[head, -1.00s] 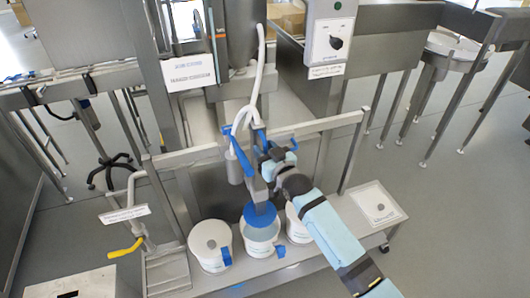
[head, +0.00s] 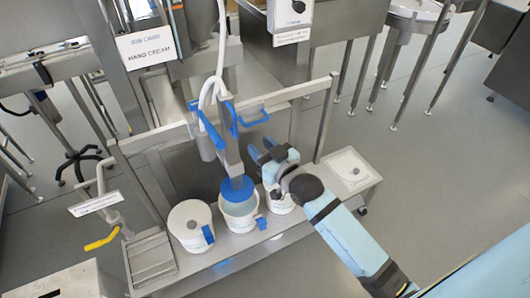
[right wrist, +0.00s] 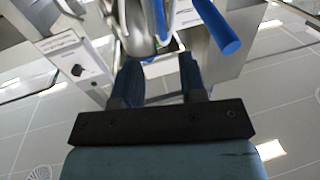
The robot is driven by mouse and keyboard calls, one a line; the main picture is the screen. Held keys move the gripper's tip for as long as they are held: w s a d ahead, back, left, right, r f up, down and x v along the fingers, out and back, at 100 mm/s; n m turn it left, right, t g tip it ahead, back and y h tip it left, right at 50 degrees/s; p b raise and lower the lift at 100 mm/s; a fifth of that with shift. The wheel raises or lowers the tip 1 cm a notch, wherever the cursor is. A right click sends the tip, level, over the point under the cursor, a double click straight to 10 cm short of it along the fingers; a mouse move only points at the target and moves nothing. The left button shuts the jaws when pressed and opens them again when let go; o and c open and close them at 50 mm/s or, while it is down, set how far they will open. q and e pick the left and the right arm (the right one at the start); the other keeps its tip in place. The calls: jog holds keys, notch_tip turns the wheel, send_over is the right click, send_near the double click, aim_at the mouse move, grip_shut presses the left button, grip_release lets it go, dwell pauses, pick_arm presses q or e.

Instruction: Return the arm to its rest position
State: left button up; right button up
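My right gripper (head: 262,150) is just right of the grey filling nozzle column with its two fingers apart. In the right wrist view the fingers (right wrist: 160,80) are spread with nothing held between them. The blue handle (head: 252,120) on the nozzle is beyond the fingertips, with a visible gap; a blue bar (right wrist: 217,27) also shows close by in the right wrist view. My left gripper is not in view.
A lidded white bucket (head: 190,226) stands left of the open one, and another bucket (head: 281,203) is partly behind my right arm. A steel frame rail (head: 290,93) crosses behind the gripper. The grey floor at right (head: 430,170) is clear.

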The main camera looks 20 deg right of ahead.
jog(key=shift+s+d, duration=0.15)
jog(key=shift+s, duration=0.5)
jog(key=s+a+f+g, duration=0.1)
jog(key=s+f+g, duration=0.2)
jog(key=s+f, duration=0.7)
jog(key=s+a+f+g+p, duration=0.1)
jog(key=s+f+g, duration=0.2)
jog(key=s+f, duration=0.7)
jog(key=shift+s+a+g+h, duration=0.3)
jog(key=shift+s+h, duration=0.1)
jog(key=shift+s, duration=0.2)
jog(key=shift+r, duration=0.1)
